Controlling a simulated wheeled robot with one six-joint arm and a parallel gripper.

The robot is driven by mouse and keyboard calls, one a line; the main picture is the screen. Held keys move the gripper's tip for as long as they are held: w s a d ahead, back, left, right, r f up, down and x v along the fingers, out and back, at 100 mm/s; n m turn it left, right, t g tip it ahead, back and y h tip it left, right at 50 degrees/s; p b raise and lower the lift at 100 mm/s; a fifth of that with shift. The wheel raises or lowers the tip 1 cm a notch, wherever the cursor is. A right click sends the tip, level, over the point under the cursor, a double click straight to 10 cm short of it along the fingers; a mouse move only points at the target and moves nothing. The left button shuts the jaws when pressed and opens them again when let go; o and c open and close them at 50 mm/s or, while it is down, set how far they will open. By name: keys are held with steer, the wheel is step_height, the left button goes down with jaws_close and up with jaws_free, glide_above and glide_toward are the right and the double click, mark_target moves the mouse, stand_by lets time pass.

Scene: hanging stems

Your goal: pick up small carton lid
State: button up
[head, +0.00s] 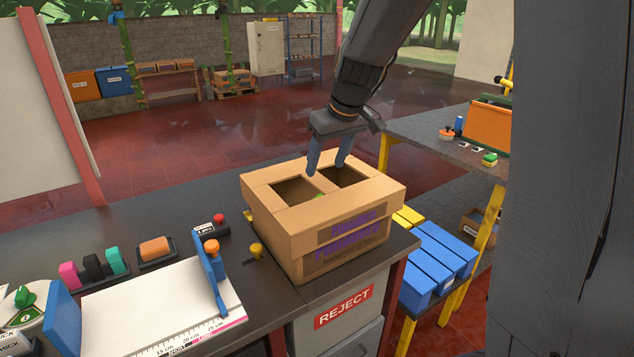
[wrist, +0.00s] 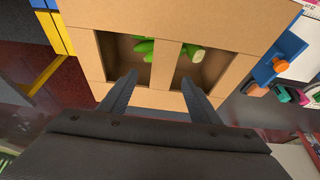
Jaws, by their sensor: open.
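The small carton lid (head: 265,198) is brown cardboard with two openings and a bar (head: 321,183) between them. It sits on a cardboard carton (head: 345,258) at the bench corner. My gripper (head: 327,170) is open and empty, pointing down over the lid's far side. In the wrist view, the fingertips of my gripper (wrist: 160,78) lie to either side of the line of the lid's bar (wrist: 166,62), near its end. I cannot tell whether they touch the lid. Green produce (wrist: 192,52) shows through the openings.
A white measuring board (head: 150,310) with a blue upright stands left of the carton. Coloured blocks (head: 90,267) and a yellow knob (head: 256,250) are also there. A REJECT bin (head: 340,310) is below the carton.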

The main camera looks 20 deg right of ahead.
mark_target(320, 181)
steer(key=shift+s+p+x, duration=0.1)
steer(key=shift+p+x, duration=0.55)
steer(key=shift+x, duration=1.1)
steer(key=shift+s+p+x, duration=0.15)
steer(key=shift+p+x, duration=0.45)
steer(key=shift+x, duration=1.15)
steer(key=shift+a, duration=0.2)
